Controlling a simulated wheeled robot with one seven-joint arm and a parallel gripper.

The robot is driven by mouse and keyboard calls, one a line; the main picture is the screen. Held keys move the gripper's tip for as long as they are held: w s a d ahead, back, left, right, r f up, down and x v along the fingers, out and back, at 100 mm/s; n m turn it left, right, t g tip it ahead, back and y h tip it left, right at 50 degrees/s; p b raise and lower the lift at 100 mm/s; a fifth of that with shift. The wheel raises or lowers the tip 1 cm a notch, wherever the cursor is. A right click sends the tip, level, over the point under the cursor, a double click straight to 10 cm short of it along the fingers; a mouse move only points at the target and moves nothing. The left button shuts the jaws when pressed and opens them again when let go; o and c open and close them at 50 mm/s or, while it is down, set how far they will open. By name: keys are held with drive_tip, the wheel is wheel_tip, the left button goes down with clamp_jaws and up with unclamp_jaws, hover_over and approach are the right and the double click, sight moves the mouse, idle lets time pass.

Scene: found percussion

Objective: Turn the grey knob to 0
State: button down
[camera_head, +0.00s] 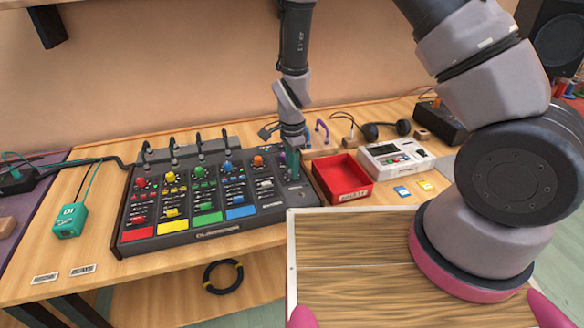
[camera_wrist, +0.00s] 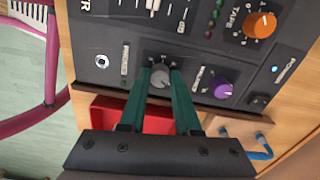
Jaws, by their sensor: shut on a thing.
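The grey knob (camera_wrist: 160,76) sits on the dark mixer panel (camera_wrist: 115,32), between the green fingers of my gripper (camera_wrist: 159,80) in the wrist view. The fingers are shut on its two sides. A pale mark shows on the knob's top, but I cannot read which number it points to. In the head view my gripper (camera_head: 291,165) reaches down onto the right end of the mixer (camera_head: 195,233), and the fingers hide the grey knob there.
A purple knob (camera_wrist: 220,87) is close beside the right finger, and an orange knob (camera_wrist: 259,25) lies farther off. A teal box (camera_head: 70,221) is at left.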

drive_tip(key=n, duration=0.4)
drive_tip(key=shift+n, duration=0.3)
drive_tip(key=n, duration=0.4)
drive_tip(key=shift+n, duration=0.3)
drive_tip(key=n, duration=0.4)
drive_tip(key=shift+w+n, duration=0.1)
drive_tip(key=shift+n, duration=0.2)
drive_tip(key=n, duration=1.2)
drive_tip(key=shift+n, duration=0.3)
drive_tip(key=n, duration=0.4)
drive_tip(key=shift+n, duration=2.1)
